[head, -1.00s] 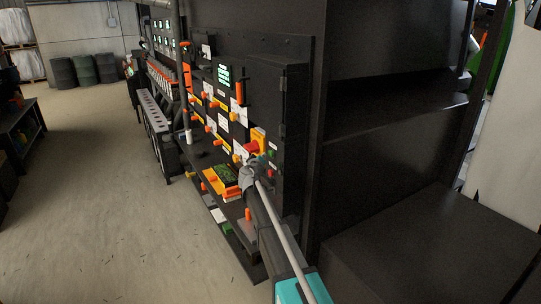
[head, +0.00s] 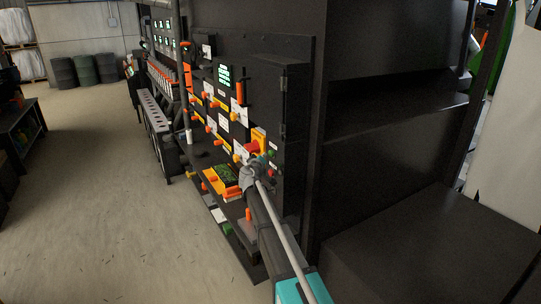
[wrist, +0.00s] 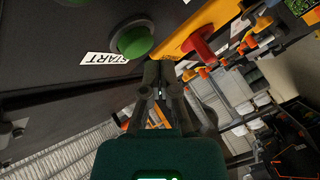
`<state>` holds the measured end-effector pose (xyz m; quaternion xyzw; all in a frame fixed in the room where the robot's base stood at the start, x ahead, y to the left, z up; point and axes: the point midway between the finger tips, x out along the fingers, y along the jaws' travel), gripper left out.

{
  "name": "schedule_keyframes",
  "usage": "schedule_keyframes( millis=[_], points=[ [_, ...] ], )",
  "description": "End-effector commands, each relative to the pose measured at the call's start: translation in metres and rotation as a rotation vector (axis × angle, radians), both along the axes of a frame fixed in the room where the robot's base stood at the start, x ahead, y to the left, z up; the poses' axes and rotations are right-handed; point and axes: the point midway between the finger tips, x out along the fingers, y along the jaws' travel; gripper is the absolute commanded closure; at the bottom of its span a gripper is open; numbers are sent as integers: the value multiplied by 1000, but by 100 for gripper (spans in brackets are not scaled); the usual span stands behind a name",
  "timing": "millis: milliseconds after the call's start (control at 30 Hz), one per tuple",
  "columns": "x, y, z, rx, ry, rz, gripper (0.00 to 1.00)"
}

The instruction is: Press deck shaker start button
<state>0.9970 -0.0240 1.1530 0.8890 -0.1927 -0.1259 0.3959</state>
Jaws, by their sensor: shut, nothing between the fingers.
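The green start button (wrist: 135,40) is round and sticks out of a dark panel, with a white START label (wrist: 104,58) beside it in the wrist view. In the head view a small green button (head: 271,153) shows on the panel's right part, just above and right of my gripper (head: 255,163). In the wrist view my gripper (wrist: 158,70) is shut and empty. Its fingertips are just below and right of the green button, very close to it. I cannot tell whether they touch it.
A red knob (wrist: 198,46) on a yellow plate (wrist: 215,14) sits right of the fingertips in the wrist view. Several orange handles and white labels cover the panel further left. A dark cabinet (head: 390,160) stands to the right. The floor (head: 100,190) at left is clear.

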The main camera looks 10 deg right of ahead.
Motion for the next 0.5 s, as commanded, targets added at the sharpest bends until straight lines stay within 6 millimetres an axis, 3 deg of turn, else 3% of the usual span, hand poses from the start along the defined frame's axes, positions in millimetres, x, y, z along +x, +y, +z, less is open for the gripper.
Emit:
schedule_keyframes(
  millis=[500],
  points=[
    [1, -9, 0, 0, 0, 0, 100]
  ],
)
